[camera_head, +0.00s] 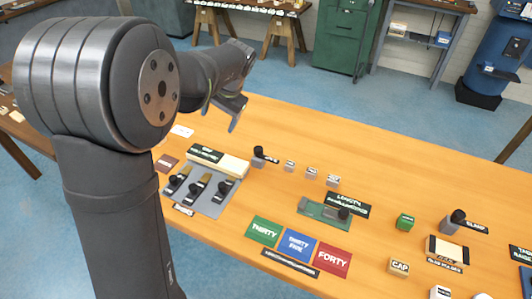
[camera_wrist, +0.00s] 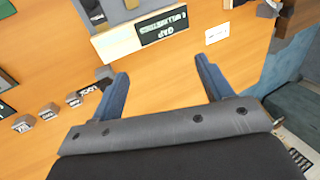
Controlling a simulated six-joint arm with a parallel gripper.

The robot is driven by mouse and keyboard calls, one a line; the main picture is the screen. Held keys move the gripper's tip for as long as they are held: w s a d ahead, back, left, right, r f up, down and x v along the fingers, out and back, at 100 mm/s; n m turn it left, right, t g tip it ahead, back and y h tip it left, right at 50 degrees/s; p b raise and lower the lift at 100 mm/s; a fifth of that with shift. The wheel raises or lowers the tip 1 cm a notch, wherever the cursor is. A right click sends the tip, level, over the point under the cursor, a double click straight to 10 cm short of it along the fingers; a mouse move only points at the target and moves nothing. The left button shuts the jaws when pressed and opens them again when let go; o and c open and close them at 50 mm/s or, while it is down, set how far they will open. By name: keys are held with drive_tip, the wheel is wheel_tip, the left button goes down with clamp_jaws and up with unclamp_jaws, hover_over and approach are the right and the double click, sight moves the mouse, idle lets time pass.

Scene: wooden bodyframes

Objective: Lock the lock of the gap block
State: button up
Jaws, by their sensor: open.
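The gap block is a long cream block (camera_head: 233,166) with a dark label reading GAP (camera_head: 205,153), at the back of a grey plate. In the wrist view its cream end (camera_wrist: 118,43) and the label (camera_wrist: 163,27) lie beyond my fingers. Near its right end stands a small grey piece with a black knob (camera_head: 260,155). In the wrist view a dark label reading LOCK (camera_wrist: 88,89) lies by the left finger, which partly hides the grey piece (camera_wrist: 104,73). My gripper (camera_head: 233,112) is open and empty above the table; its spread fingers also show in the wrist view (camera_wrist: 162,82).
Several black-knobbed sliders (camera_head: 197,188) sit on the grey plate. Small labelled cubes (camera_head: 311,172) stand right of the lock piece. A green fixture (camera_head: 323,215) and coloured tiles, including a blue one (camera_head: 297,246), lie nearer. The table (camera_head: 340,140) behind is clear.

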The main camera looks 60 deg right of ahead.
drive_tip(key=s+d+f+g+h, duration=0.1)
drive_tip(key=s+d+f, duration=0.1)
drive_tip(key=s+d, duration=0.1)
drive_tip(key=s+d+f+g+h, duration=0.1)
drive_tip(key=s+d+f+g, duration=0.1)
drive_tip(key=s, duration=0.4)
drive_tip(key=s+d+f+g+h, duration=0.1)
drive_tip(key=s+d+f, duration=0.1)
drive_tip(key=s+d, duration=0.2)
drive_tip(key=shift+s+f+h, duration=0.15)
drive_tip(key=shift+s+h, duration=0.1)
drive_tip(key=shift+h, duration=0.05)
clamp_jaws()
drive_tip(key=x, duration=1)
drive_tip(key=shift+s+f, duration=0.15)
drive_tip(key=shift+f, duration=0.1)
drive_tip(key=shift+a+r, duration=0.15)
drive_tip(key=shift+a, duration=0.45)
drive_tip(key=shift+a+r, duration=0.15)
drive_tip(key=shift+a, duration=1.25)
